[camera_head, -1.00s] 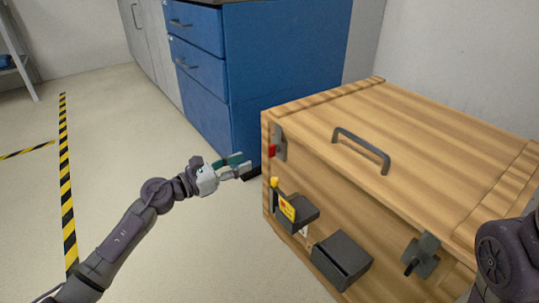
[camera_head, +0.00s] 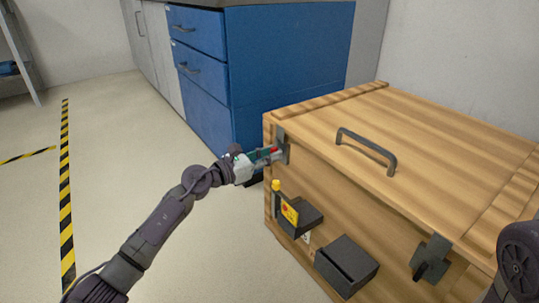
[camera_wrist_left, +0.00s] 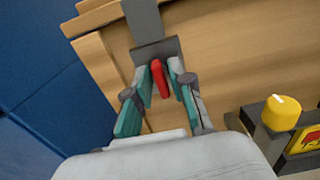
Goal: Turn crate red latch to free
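The wooden crate (camera_head: 400,125) stands at the right with its lid closed. Its red latch (camera_head: 274,150) sits on a grey plate at the front's upper left corner; in the left wrist view the red latch (camera_wrist_left: 160,78) points down from its plate, slightly tilted. My left gripper (camera_head: 277,154) is at the latch, its fingertips on either side of the red handle. In the left wrist view the left gripper's fingers (camera_wrist_left: 160,82) look open, very close to the handle; firm contact cannot be made out. My right gripper is out of view.
Below the latch are a dark box with a yellow knob (camera_head: 275,185) and another dark box (camera_head: 346,265). A second, grey latch (camera_head: 430,257) is at the front's right. A handle (camera_head: 366,149) is on the lid. A blue cabinet (camera_head: 285,70) stands behind; floor at left is clear.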

